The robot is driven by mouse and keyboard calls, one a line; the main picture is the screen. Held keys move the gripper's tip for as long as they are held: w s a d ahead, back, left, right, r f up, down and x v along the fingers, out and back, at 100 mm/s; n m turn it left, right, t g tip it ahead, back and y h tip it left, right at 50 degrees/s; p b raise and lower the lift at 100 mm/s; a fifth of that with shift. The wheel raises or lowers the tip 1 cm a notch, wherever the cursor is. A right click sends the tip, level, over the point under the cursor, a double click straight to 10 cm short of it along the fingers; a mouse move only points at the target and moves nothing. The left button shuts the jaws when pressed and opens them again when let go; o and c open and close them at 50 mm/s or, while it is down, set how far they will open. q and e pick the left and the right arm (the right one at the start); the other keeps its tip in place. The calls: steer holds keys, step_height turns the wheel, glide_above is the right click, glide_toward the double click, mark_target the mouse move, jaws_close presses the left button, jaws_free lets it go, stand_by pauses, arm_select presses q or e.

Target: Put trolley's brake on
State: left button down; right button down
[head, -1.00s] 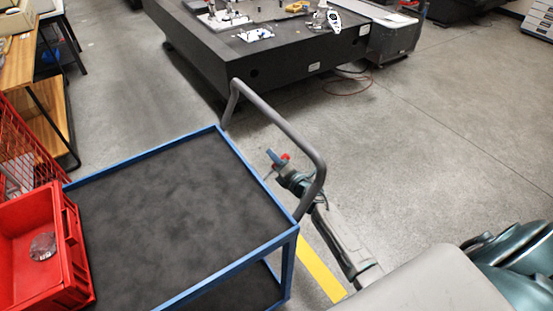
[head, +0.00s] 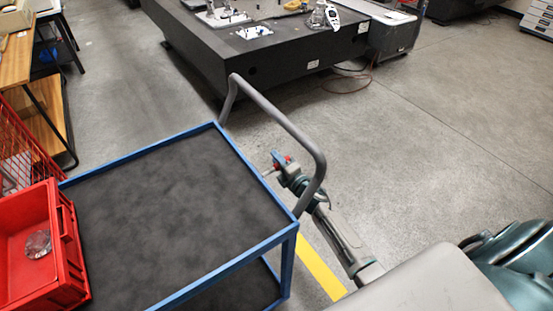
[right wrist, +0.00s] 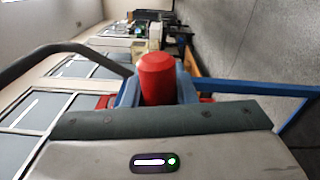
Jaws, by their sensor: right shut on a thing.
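The trolley has a blue frame (head: 222,268), a dark top deck (head: 185,215) and a grey push handle (head: 290,122) at its right end. My right gripper (head: 281,161) is beyond the handle at that end, low beside the trolley. It is shut on a red knob, which shows as a red cylinder (right wrist: 157,78) between the blue fingers in the right wrist view. A thin rod (head: 268,172) seems to join the knob to the trolley. The brake's mechanism is hidden below the deck edge. My left gripper is not in view.
A red crate (head: 72,262) with a clear round object in it stands on the trolley's left side. A large dark measuring table (head: 210,62) stands behind. A yellow floor stripe (head: 320,268) runs under my right arm. The floor to the right is clear.

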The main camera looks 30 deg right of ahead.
mark_target(277, 170)
steer(key=shift+f+m, duration=0.85)
steer(key=shift+m, duration=0.05)
steer(key=f+m+b, duration=0.1)
steer(key=f+m, duration=0.1)
steer(key=shift+a+m, duration=0.1)
steer(key=shift+m, duration=0.3)
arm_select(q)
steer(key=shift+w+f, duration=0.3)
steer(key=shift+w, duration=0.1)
arm_select(e)
steer(key=f+m, duration=0.1)
steer(key=a+f+m, duration=0.1)
steer(key=m, duration=0.1)
steer(key=shift+s+f, duration=0.1)
steer(key=shift+f, duration=0.05)
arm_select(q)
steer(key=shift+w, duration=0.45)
arm_select(e)
steer(key=c, duration=1.2)
jaws_free()
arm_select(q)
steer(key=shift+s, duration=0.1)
